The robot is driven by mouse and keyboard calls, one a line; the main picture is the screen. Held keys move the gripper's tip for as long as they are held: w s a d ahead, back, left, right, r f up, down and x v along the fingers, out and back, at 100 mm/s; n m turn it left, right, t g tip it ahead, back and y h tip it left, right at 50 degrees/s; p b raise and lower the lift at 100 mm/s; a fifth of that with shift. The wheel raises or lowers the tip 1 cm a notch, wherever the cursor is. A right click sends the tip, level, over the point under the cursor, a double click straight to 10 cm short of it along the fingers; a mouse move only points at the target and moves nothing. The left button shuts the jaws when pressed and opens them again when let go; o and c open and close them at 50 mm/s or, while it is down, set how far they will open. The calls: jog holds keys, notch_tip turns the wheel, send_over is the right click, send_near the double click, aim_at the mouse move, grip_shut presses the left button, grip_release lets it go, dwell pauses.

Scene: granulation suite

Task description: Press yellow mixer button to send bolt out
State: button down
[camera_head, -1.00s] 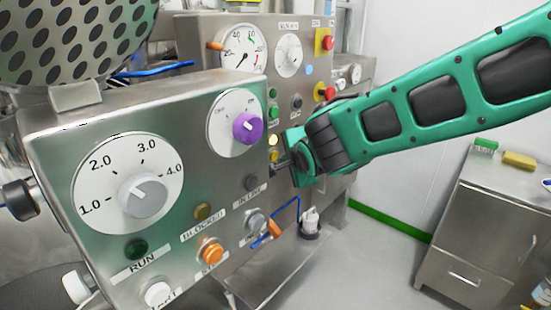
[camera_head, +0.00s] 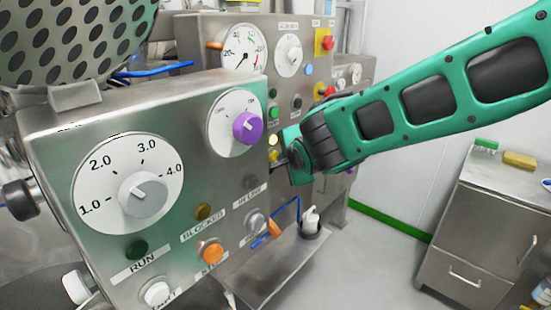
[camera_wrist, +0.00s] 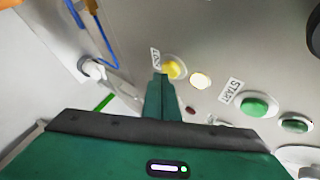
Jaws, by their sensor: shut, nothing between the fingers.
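The yellow button (camera_wrist: 174,69) is on the steel mixer panel in the wrist view, beside a small label. In the head view a small yellow button (camera_head: 274,155) shows at the panel's edge, just left of my gripper. My gripper (camera_wrist: 161,80) is shut and empty. Its fingertips overlap the left edge of the yellow button in the wrist view; I cannot tell whether they touch it. In the head view my gripper (camera_head: 281,163) is partly hidden by the arm and front panel. No bolt is visible.
A pale lit lamp (camera_wrist: 201,81) and a green START button (camera_wrist: 258,104) sit right of the yellow button. The front panel (camera_head: 170,110) with dials stands close left of my arm. A red knob (camera_head: 327,42) is above. A steel cabinet (camera_head: 470,225) stands right.

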jog(key=shift+w+a, duration=0.25)
jog(key=shift+a, duration=0.05)
dwell(0.5)
jog(key=shift+s+d, duration=0.1)
jog(key=shift+d, duration=0.05)
dwell(0.3)
jog(key=shift+s+d, duration=0.45)
jog(key=shift+d, duration=0.1)
jog(key=shift+s+d, duration=0.8)
jog(key=shift+d, duration=0.2)
jog(key=shift+s+d, duration=0.75)
jog(key=shift+d, duration=0.2)
jog(key=shift+d, duration=0.1)
dwell(0.7)
